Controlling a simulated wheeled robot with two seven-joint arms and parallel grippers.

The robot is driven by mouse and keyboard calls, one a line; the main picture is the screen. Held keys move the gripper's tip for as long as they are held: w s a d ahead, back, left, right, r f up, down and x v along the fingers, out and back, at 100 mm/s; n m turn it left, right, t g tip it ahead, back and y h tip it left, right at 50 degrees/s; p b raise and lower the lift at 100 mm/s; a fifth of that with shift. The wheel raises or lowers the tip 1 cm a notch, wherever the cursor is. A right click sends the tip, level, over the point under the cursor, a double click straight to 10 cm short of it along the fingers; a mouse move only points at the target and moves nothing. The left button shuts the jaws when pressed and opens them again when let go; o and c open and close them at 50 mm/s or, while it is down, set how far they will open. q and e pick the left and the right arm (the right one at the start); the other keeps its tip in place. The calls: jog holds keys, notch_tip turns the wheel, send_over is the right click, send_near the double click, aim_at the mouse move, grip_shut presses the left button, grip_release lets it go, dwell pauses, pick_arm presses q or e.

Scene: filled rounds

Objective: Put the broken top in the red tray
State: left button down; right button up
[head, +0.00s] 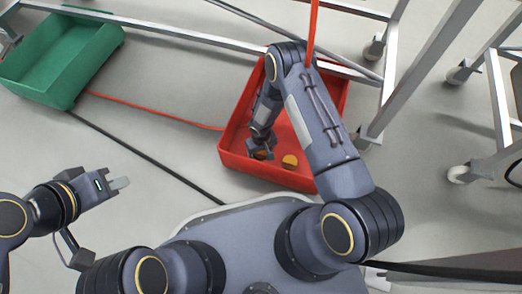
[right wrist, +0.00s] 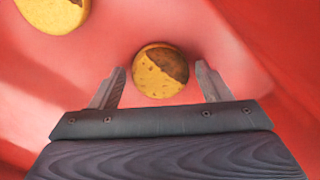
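The red tray (head: 231,158) stands on the floor under my right arm. Two yellow rounds lie in it. One round (right wrist: 158,80) has a jagged dark brown area over its upper right, like a broken top; in the head view it shows partly (head: 261,155), mostly covered by my gripper. The other round (head: 290,161) lies to its right and is cut off at the top left of the wrist view (right wrist: 55,10). My right gripper (right wrist: 160,82) is open, with a gap on each side of the broken-topped round. My left gripper (head: 122,183) is away to the left, seemingly empty.
A green tray (head: 48,95) stands at the upper left. Metal frames with wheels (head: 367,135) stand behind and right of the red tray. Red and black cables (head: 150,158) cross the floor. Floor between the trays is otherwise clear.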

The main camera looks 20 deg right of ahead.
jog(key=shift+o, duration=0.5)
jog(key=shift+r, duration=0.1)
notch_tip(320, 180, up, 12)
jog(key=p, duration=0.5)
jog(key=shift+r, duration=0.15)
jog(key=s+d+r+m+t+y, duration=0.15)
jog(key=d+r, duration=0.25)
jog(key=r, duration=1)
jog(key=s+d+r+m+t, duration=0.15)
jog(key=d+r, duration=0.25)
jog(key=r, duration=1)
jog(key=s+r+t+y, duration=0.1)
jog(key=s+r, duration=0.5)
jog(key=s, duration=0.3)
jog(key=s+r+t+y, duration=0.1)
jog(key=s+r, duration=0.5)
jog(key=s, duration=0.3)
jog(key=shift+s+a+m+t, duration=0.15)
jog(key=shift+s+m+t, duration=0.15)
jog(key=shift+s+m, duration=0.1)
